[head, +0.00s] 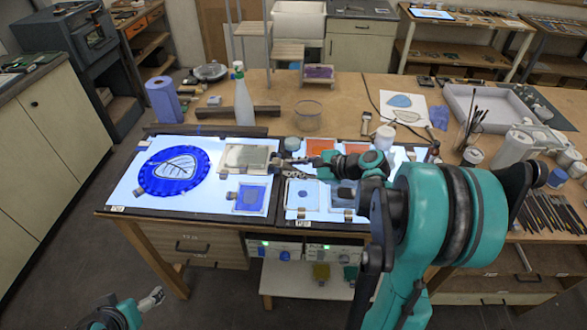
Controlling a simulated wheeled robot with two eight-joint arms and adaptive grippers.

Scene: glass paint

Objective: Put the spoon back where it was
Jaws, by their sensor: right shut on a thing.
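My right gripper (287,162) reaches in from the right over the light table, pointing left. It is shut on a small thin thing, most likely the spoon, between the two lit panels; its outline is too small and too covered by the fingers to make out fully. My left gripper (152,299) is low at the bottom left, away from the table and in front of it. Its fingers are too small to tell whether they are open.
A blue round glass piece with a leaf drawing (173,170) lies on the left lit panel. A white spray bottle (243,100), a blue roll (162,100) and a clear jar (307,115) stand behind. A cup of brushes (468,137) and a white tray (490,112) are right.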

